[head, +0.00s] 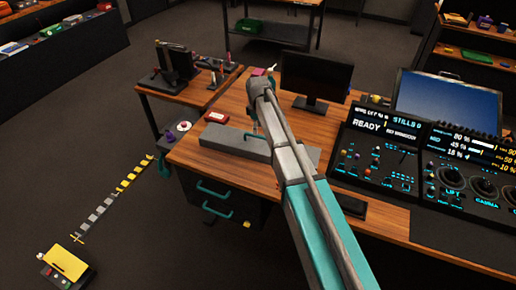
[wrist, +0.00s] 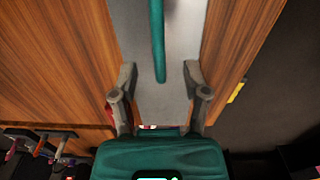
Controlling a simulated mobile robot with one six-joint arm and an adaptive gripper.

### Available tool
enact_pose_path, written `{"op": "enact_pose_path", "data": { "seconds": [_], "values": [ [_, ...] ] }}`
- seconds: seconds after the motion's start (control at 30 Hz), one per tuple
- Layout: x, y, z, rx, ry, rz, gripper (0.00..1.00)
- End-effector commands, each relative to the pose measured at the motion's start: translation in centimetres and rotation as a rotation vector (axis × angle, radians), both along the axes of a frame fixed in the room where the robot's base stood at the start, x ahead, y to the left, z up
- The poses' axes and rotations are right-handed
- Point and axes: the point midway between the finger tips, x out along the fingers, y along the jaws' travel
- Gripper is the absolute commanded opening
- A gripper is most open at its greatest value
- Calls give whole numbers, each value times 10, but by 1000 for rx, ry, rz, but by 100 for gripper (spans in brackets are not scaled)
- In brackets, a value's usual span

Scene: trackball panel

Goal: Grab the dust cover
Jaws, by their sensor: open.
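The dust cover appears to be the long grey box-like cover (head: 222,141) lying on the wooden desk. In the wrist view its pale grey top (wrist: 183,35) runs down the middle, with a teal bar handle (wrist: 157,40) along it. My gripper (wrist: 160,76) is open over the cover, one grey finger on each side of the handle's line. The near end of the handle lies about level with the fingertips. I see no contact. In the head view my arm hides part of the cover, and the small teal part by the cover is hard to make out.
A dark monitor (head: 316,78) and a control console (head: 380,145) stand behind and to the right. A red box (head: 216,117) lies close beyond the cover. Drawers with teal handles (head: 214,190) are below the desk edge. Dark floor lies left.

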Motion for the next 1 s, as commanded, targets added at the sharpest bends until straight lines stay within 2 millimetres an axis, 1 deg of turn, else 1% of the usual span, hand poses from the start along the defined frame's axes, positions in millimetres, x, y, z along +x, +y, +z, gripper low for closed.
{"op": "enact_pose_path", "data": {
  "seconds": [0.43, 0.57, 1.0],
  "values": [
    [0, 0, -2, 0, 0, 1, 60],
    [0, 0, -5, 0, 0, 1, 60],
    [1, -3, -36, 0, 0, 1, 60]
  ]
}}
